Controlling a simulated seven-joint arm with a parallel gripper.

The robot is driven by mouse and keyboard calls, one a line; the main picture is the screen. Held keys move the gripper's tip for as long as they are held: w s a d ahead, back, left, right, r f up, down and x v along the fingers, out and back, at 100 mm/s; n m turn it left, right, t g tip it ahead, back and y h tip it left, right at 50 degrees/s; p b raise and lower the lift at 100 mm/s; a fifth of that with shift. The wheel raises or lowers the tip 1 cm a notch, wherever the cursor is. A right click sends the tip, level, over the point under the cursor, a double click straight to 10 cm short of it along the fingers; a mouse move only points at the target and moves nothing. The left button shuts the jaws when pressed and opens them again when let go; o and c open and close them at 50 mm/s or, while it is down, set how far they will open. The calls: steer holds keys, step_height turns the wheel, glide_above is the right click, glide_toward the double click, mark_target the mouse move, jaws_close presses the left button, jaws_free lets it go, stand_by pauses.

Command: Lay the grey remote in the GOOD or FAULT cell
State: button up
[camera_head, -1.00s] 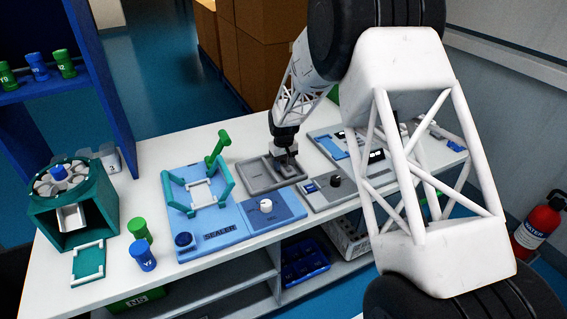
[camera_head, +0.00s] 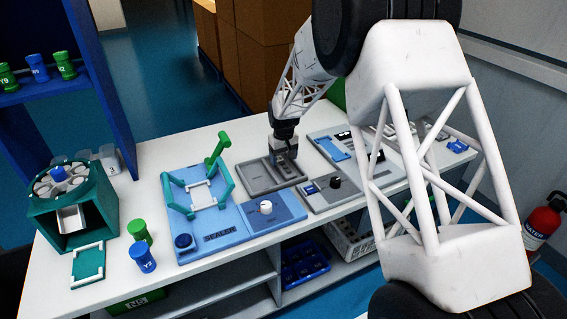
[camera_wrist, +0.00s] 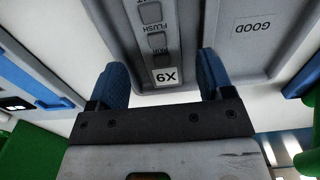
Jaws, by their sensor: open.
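The grey remote (camera_wrist: 158,38) lies between my gripper's (camera_wrist: 162,65) two blue fingers in the wrist view, with a gap on each side. It has several buttons, one marked FLUSH, and an X9 label at its near end. It appears to lie in a cell of the grey tray (camera_head: 252,184). The cell marked GOOD (camera_wrist: 254,30) is beside it, on the right in the wrist view, and its visible part is empty. My gripper (camera_head: 286,155) is open over the tray's right cell in the head view, where the remote is hard to make out.
A blue fixture (camera_head: 200,230) with green arms stands left of the tray. A grey box with a dark knob (camera_head: 334,183) is close on the right, and a panel with blue parts (camera_head: 330,148) behind it. Green and blue cylinders stand at the front left.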

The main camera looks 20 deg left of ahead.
mark_target(285, 165)
step_height(285, 165, up, 8)
steer(key=shift+r, duration=0.25)
stand_by(0.4)
stand_by(0.6)
steer(key=s+d+r+m, duration=0.1)
steer(key=s+d+r, duration=0.5)
steer(key=d, duration=0.4)
steer(key=s+d+r+m+t, duration=0.1)
steer(key=s+d+r+m, duration=0.1)
steer(key=s+d+r, duration=0.6)
steer(key=s+d+r+m, duration=0.1)
steer(key=s+d+r, duration=0.3)
steer(key=d, duration=0.9)
steer(key=s+d+m, duration=0.1)
steer(key=s+d, duration=0.4)
steer(key=s, duration=0.4)
steer(key=s+d+m+t, duration=0.1)
steer(key=s+d+m, duration=0.1)
steer(key=s+d, duration=0.4)
steer(key=s+d+m, duration=0.2)
steer(key=s+d, duration=0.4)
steer(key=s, duration=0.8)
steer(key=shift+d+t, duration=0.15)
steer(key=shift+t, duration=0.15)
